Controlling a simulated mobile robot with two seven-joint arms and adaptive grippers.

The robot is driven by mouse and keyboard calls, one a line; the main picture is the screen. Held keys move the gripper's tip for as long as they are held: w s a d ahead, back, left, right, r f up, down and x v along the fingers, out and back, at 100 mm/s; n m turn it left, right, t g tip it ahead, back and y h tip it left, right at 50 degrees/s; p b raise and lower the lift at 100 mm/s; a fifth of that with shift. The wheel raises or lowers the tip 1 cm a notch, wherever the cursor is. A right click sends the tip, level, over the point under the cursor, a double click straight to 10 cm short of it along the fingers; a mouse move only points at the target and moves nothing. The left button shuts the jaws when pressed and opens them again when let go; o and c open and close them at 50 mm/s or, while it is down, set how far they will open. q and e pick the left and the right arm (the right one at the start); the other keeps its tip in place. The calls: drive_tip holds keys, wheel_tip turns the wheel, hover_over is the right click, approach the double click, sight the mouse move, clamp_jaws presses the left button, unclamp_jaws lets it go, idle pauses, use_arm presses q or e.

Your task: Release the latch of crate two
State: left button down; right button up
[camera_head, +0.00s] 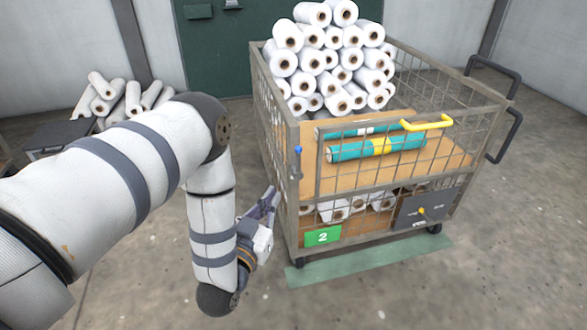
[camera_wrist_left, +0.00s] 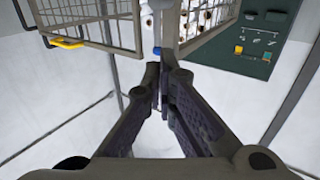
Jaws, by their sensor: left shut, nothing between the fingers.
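Crate two (camera_head: 308,205) is a wire-mesh cart with a green "2" sign (camera_head: 323,236) at its lower front. A small blue-tipped part (camera_head: 298,150), seemingly the latch, sits on its front left post; the blue tip also shows in the left wrist view (camera_wrist_left: 157,50), just beyond my fingertips. The mesh front gate (camera_head: 400,160) carries a yellow handle (camera_head: 427,123). I cannot tell whether the latch is engaged. My left gripper (camera_head: 271,196) is shut and empty, beside the post and below the blue tip; it also shows in the wrist view (camera_wrist_left: 158,80). My right gripper is out of view.
White rolls (camera_head: 330,60) are piled high in the crate, with teal rolls (camera_head: 375,147) on its board. A dark plate with a yellow knob (camera_head: 421,211) is at lower right. More rolls (camera_head: 125,100) lie at the left.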

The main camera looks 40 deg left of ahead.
use_arm(q)
drive_tip(key=w+f+b, duration=0.1)
drive_tip(key=w+b, duration=0.1)
approach(291, 166)
drive_tip(key=w+r, duration=0.5)
drive_tip(key=shift+s+d+f, duration=0.1)
drive_tip(key=shift+d, duration=0.3)
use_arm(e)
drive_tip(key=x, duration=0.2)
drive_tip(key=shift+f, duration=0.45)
